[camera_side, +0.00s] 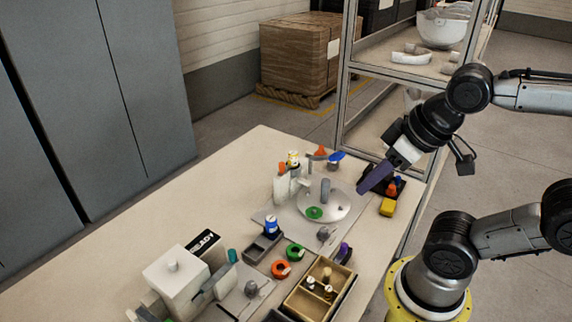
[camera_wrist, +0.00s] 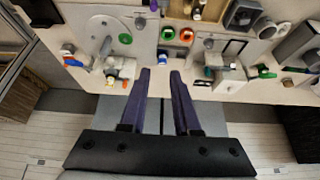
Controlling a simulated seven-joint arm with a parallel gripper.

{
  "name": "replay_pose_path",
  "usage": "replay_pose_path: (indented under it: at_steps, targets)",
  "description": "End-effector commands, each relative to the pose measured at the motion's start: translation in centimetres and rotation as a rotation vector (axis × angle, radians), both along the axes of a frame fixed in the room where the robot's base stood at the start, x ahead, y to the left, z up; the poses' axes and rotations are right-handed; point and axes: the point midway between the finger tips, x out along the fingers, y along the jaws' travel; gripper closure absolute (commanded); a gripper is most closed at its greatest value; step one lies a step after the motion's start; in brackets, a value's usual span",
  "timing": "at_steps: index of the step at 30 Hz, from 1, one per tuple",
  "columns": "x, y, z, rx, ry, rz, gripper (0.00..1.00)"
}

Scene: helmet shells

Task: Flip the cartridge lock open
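I cannot tell for certain which part is the cartridge lock. A round light plate (camera_side: 341,205) with an upright grey post (camera_side: 325,188) and a green ring (camera_side: 314,212) sits on the bench. The plate also shows at upper left in the wrist view (camera_wrist: 93,42). A pale fixture (camera_side: 281,189) with small coloured parts stands beside it, also seen in the wrist view (camera_wrist: 118,70). My gripper (camera_side: 362,188) is above the bench, right of the plate in the side view. In the wrist view its two dark purple fingers (camera_wrist: 160,73) are apart with nothing between them.
A compartmented wooden box (camera_side: 342,274), an orange ring (camera_side: 280,269) and a blue-topped bottle (camera_side: 272,226) are nearer the front. A white box (camera_side: 175,275) stands at the front left. A yellow block (camera_side: 388,207) lies near the right edge. A metal rack (camera_side: 350,60) stands behind the bench.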

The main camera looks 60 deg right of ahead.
Motion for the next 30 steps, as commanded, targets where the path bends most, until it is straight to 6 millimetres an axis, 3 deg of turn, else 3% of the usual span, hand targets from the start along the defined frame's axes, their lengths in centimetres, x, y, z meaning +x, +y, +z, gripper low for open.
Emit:
replay_pose_path:
  at_steps: [1, 4, 8, 11, 15, 21, 30]
  targets:
    - [-0.1, 0.0, 0.0, 0.009, 0.003, -0.017, 0.81]
    - [-0.3, 0.2, 0.0, 0.054, 0.018, -0.087, 0.99]
    - [0.3, 0.8, 2.0, 0.159, 0.013, -0.227, 1.00]
    - [1.8, 1.2, 3.9, 0.259, 0.039, -0.371, 1.00]
    - [4.8, 1.3, 6.2, 0.385, 0.099, -0.585, 1.00]
    - [10.0, 0.2, 8.0, 0.531, 0.197, -0.877, 1.00]
    - [18.0, -3.8, 7.5, 0.688, 0.343, -1.260, 1.00]
